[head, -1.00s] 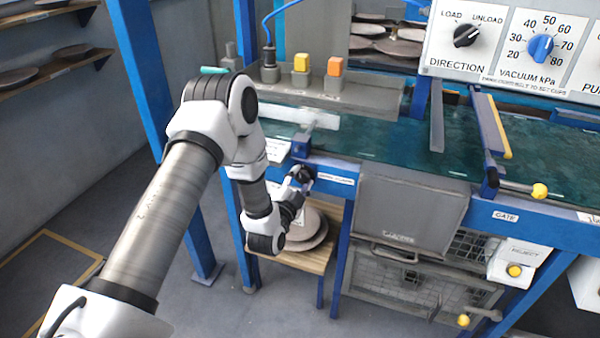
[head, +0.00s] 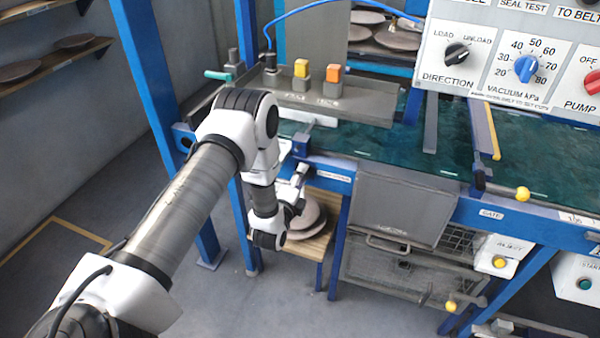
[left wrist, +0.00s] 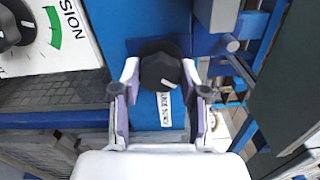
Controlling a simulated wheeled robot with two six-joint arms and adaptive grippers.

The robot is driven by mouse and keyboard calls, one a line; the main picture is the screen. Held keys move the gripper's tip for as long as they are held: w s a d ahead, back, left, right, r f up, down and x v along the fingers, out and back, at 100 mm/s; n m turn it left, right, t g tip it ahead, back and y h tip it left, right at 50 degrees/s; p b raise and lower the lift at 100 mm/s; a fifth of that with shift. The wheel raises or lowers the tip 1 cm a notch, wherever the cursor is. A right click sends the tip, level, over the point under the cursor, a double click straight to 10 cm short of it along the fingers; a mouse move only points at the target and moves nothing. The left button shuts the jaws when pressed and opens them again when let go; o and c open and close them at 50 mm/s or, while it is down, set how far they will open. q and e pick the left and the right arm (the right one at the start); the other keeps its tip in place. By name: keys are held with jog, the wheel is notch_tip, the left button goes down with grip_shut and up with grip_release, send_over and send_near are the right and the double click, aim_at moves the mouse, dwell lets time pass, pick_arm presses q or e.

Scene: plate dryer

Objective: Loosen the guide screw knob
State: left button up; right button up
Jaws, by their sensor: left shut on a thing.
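The guide screw knob (left wrist: 160,68) is a round black knob with a short white mark, on a blue beam in the left wrist view. A white label with dark lettering (left wrist: 164,110) lies just below it. My left gripper (left wrist: 160,80) has one finger on each side of the knob and is shut on it. In the head view my left gripper (head: 301,174) is at the front blue beam, left of the small white label (head: 333,175). The knob is hard to make out there, behind the gripper. My right gripper is not in view.
A teal belt (head: 385,150) runs behind the beam. A grey panel (head: 395,205) and mesh cage (head: 400,268) are to the right, below the beam. A wooden stool with discs (head: 305,218) stands below the gripper. A control panel (head: 500,60) is at upper right.

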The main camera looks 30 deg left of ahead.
pick_arm(q)
jog(key=shift+m, duration=0.4)
jog(key=o, duration=1.1)
jog(key=shift+s, duration=0.1)
jog(key=v, duration=0.7)
jog(key=shift+s, duration=0.1)
